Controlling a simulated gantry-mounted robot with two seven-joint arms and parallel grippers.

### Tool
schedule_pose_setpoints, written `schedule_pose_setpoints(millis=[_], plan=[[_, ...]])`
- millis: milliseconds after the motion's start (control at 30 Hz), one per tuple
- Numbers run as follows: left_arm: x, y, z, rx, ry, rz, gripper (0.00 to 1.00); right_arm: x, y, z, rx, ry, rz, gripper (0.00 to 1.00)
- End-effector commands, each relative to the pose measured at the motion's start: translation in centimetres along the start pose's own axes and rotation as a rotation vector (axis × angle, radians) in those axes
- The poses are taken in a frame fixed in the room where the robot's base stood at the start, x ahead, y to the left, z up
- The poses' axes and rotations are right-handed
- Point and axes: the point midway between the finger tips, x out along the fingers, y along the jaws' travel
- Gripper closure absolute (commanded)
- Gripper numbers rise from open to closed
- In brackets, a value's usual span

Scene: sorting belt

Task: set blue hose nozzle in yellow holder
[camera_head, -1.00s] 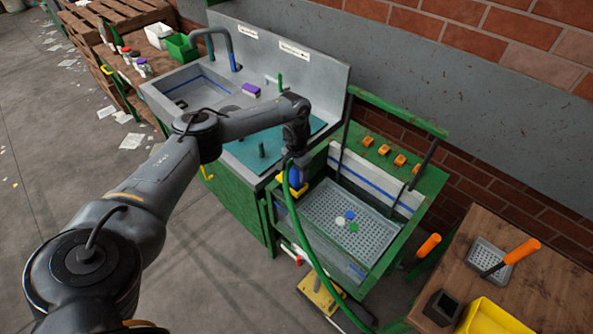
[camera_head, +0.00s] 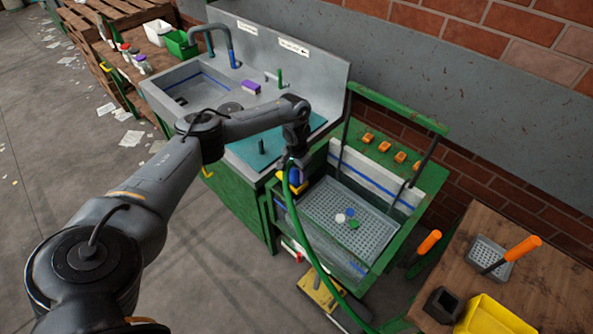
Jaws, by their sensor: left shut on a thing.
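The blue hose nozzle (camera_head: 295,176) is at the left wall of the green-framed wash bin, with a green hose (camera_head: 301,226) hanging from it in front of the bin. The yellow holder (camera_head: 284,187) is on the bin's left edge, right at the nozzle and partly hidden. I cannot tell whether the nozzle is fully seated in it. My left gripper (camera_head: 292,164) is shut on the nozzle from above, and its fingers are small and dark in this view. My right gripper is not in view.
A metal sink (camera_head: 190,88) with a teal mat (camera_head: 262,150) stands left of the bin. A perforated tray (camera_head: 375,232) with several coloured discs lies in the bin. A wooden table (camera_head: 540,295) with a yellow bin (camera_head: 492,316) is at right.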

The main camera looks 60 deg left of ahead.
Motion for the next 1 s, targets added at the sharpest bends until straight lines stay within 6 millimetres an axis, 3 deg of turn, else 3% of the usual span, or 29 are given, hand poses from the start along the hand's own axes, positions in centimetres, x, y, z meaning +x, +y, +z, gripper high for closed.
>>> schedule_pose_setpoints(millis=[1000], plan=[[0.97,-0.01,0.02,0.001,-0.001,0.0,0.63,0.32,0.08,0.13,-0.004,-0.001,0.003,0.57]])
